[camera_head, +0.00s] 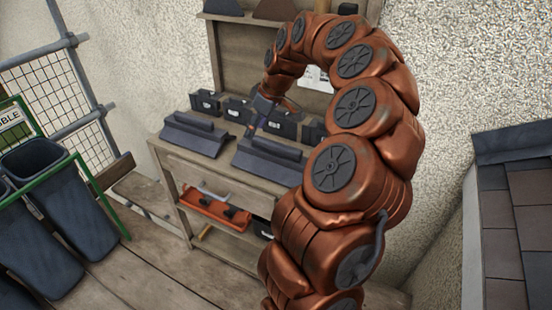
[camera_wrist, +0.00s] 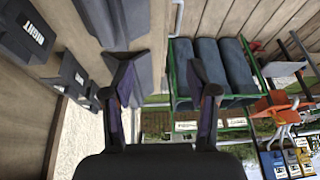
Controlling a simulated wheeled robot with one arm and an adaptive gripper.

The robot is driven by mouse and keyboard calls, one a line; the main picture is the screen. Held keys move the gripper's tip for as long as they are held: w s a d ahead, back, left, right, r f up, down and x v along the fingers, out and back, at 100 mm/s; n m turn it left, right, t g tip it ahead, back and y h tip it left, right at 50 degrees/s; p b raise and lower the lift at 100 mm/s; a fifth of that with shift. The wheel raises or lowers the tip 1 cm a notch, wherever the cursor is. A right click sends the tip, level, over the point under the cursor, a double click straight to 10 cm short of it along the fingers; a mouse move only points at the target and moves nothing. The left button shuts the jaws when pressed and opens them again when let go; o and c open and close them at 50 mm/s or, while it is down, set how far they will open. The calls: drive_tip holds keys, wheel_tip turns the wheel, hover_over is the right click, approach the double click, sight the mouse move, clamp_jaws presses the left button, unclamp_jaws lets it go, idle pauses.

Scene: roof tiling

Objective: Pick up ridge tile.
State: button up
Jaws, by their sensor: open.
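Two dark grey ridge tiles lie on the wooden bench top, a left one (camera_head: 197,136) and a right one (camera_head: 268,157). In the head view my gripper (camera_head: 262,110) is by the bench, near the gap between the tiles, partly hidden by my arm. In the wrist view my gripper (camera_wrist: 165,92) is open, with nothing between its fingers. One ridge tile (camera_wrist: 115,20) shows at the top and another (camera_wrist: 140,78) beside the left finger, which partly covers it. I cannot tell whether finger and tile touch.
Several dark boxes (camera_head: 206,101) with labels stand along the bench's back. Dark bins (camera_head: 70,200) in a green frame stand at the left. A tiled roof section (camera_head: 515,205) is at the right.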

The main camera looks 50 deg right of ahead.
hover_over(277, 143)
drive_tip(key=s+d, duration=0.1)
drive_tip(key=s, duration=0.1)
drive_tip(key=shift+m+h, duration=0.4)
wheel_tip(277, 143, down, 4)
drive_tip(key=shift+f, duration=0.1)
drive_tip(key=shift+a+p+x, duration=0.2)
drive_tip(key=shift+p+x, duration=1.05)
drive_tip(key=shift+x, duration=2.45)
drive_tip(key=shift+s, duration=0.15)
drive_tip(key=shift+c, duration=0.4)
clamp_jaws()
